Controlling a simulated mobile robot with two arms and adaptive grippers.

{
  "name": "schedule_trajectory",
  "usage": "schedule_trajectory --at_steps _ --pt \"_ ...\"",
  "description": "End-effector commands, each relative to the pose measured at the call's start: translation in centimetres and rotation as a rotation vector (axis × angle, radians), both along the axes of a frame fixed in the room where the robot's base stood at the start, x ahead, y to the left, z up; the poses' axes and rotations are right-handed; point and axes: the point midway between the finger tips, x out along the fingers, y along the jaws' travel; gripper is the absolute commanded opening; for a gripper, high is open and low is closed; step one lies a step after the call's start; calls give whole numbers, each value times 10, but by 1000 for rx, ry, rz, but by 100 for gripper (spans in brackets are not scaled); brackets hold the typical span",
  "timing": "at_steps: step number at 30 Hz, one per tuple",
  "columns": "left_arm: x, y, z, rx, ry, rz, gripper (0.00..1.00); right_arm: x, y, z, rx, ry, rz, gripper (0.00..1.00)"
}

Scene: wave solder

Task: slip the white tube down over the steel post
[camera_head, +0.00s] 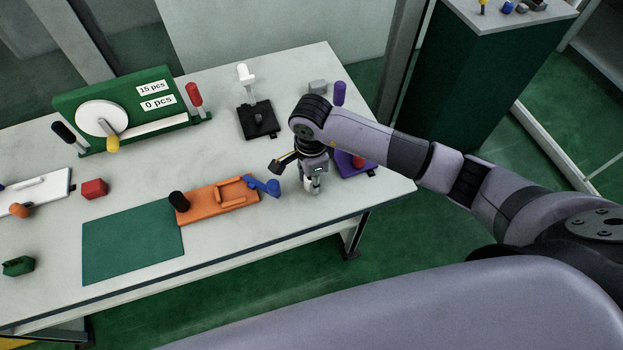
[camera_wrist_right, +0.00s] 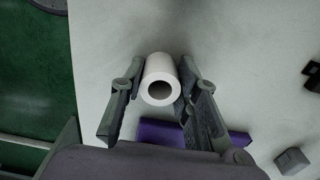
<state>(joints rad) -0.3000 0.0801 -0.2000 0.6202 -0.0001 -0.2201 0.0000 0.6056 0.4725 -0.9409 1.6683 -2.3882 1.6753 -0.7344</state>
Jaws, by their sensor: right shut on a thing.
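My right gripper (camera_head: 313,180) points down over the right part of the table, near its front edge. In the right wrist view the gripper (camera_wrist_right: 160,80) is shut on the white tube (camera_wrist_right: 158,68), with a finger on each side. The tube's open round end and dark bore face the wrist camera. In the head view the tube is mostly hidden by the fingers. I cannot pick out the steel post with certainty; a thin upright with a white top (camera_head: 245,73) stands at the black fixture (camera_head: 258,121). My left gripper is not in view.
A purple fixture (camera_head: 345,168) with a red knob is close beside the right gripper; its edge shows in the wrist view (camera_wrist_right: 165,133). A green mat (camera_head: 130,245) leaves clear room.

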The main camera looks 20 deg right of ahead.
Motion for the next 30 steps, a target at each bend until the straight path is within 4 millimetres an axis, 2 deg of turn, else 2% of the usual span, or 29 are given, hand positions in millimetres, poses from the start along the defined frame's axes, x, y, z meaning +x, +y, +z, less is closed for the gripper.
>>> schedule_trajectory --at_steps 30 --pt "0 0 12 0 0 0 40 0 0 21 0 -1 0 0"
